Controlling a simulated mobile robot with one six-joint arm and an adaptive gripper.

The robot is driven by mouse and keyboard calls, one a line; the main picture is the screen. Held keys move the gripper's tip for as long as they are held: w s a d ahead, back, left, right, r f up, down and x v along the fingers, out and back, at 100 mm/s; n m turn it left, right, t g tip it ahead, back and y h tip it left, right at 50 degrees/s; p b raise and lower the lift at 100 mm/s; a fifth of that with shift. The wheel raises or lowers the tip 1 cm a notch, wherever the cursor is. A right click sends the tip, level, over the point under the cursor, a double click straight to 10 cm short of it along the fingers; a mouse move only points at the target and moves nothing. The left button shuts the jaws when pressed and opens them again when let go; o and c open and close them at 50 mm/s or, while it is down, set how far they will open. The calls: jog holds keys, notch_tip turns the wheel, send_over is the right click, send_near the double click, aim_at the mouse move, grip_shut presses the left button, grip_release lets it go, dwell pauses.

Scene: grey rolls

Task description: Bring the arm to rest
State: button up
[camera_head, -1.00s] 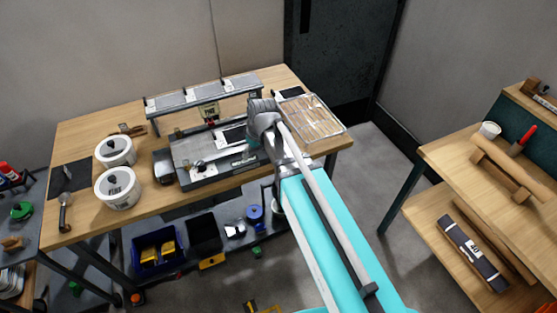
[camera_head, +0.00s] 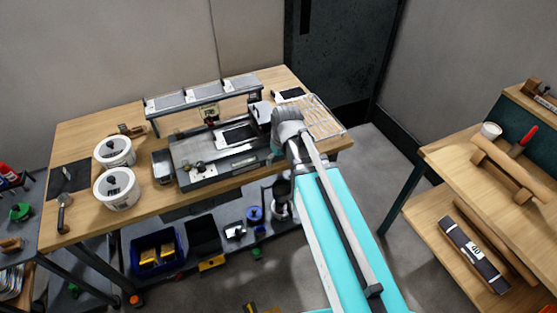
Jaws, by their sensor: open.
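My arm (camera_head: 345,235) reaches up from the bottom of the picture as a turquoise link with a grey bar along it. It ends at a rounded grey joint (camera_head: 288,120) in front of the right part of the wooden workbench (camera_head: 140,205). I cannot make out my gripper's fingers; the arm's far end is hidden behind the joint and link. No held object shows.
A wire rack (camera_head: 325,117) lies at the bench's right end, close beside the joint. A grey fixture (camera_head: 215,175), a raised shelf (camera_head: 188,99) and two white tubs (camera_head: 117,188) stand further left. Open floor (camera_head: 385,165) separates the bench from the right-hand table (camera_head: 450,160).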

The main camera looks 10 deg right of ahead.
jog(key=s+d+m+g+h, duration=0.1)
jog(key=s+d+m, duration=0.3)
jog(key=s+d, duration=0.3)
jog(key=d, duration=0.3)
jog(key=shift+d+m, duration=0.15)
jog(key=shift+m, duration=0.15)
jog(key=shift+s, duration=0.1)
dwell(0.8)
